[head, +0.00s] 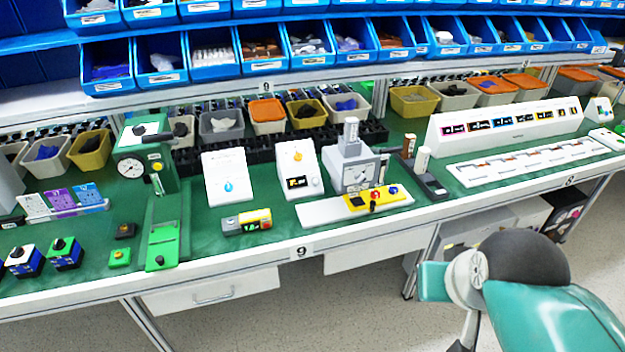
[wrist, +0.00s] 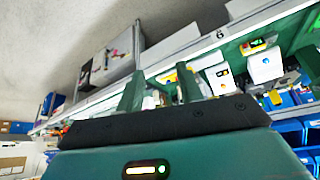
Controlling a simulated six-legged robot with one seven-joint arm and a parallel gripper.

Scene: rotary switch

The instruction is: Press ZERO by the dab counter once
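A ZERO label is too small to read. A similar yellow and red box (wrist: 256,46) shows in the wrist view, tilted, at upper right. My gripper (wrist: 160,92) has its two green fingers apart with nothing held between them. It is well away from the counter and touches nothing. In the head view my arm is at lower right, and the fingertips do not show.
A green press (head: 155,200) stands left of the counter. White panels (head: 228,176) stand behind it, and a grey device on a white base (head: 355,205) is at right. The bench's front edge (head: 300,250) runs across; the floor before it is clear.

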